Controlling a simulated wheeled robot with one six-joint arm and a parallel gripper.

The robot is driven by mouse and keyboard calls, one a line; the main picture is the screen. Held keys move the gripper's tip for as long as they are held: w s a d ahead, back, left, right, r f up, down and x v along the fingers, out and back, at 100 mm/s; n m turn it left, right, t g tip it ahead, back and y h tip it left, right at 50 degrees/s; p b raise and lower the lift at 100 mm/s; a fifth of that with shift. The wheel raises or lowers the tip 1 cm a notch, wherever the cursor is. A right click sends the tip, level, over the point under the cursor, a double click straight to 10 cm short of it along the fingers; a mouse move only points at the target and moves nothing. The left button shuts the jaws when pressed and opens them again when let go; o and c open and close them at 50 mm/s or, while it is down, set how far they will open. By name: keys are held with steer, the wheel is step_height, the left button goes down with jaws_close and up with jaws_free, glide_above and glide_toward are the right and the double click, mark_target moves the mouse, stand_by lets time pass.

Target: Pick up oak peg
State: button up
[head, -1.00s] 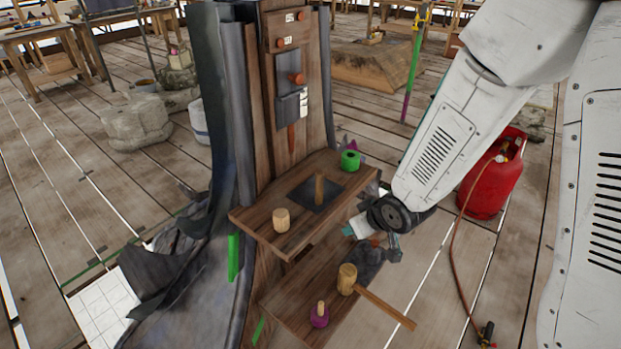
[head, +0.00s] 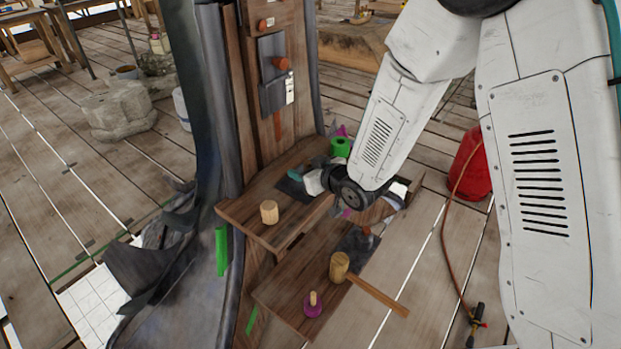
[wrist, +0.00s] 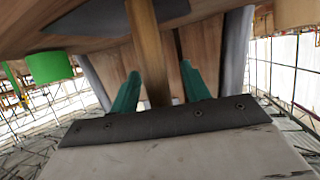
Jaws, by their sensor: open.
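The oak peg (wrist: 146,45) is a tan wooden rod in the wrist view. It passes between the two teal fingers of my open gripper (wrist: 159,90), with visible gaps on both sides. In the head view my gripper (head: 298,177) is over the dark square plate (head: 287,189) on the upper wooden shelf (head: 252,228). There my gripper hides the peg. How the peg's lower end sits in the plate cannot be seen now.
A short wooden cylinder (head: 269,212) and a green roll (head: 340,147) stand on the upper shelf. The lower shelf (head: 290,290) holds a mallet (head: 340,266) and a purple-based piece (head: 313,305). A red gas cylinder (head: 470,160) stands to the right.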

steer(key=shift+w+a+f, duration=0.2)
steer(key=shift+w, duration=0.1)
jaws_close()
steer(key=shift+r, duration=0.1)
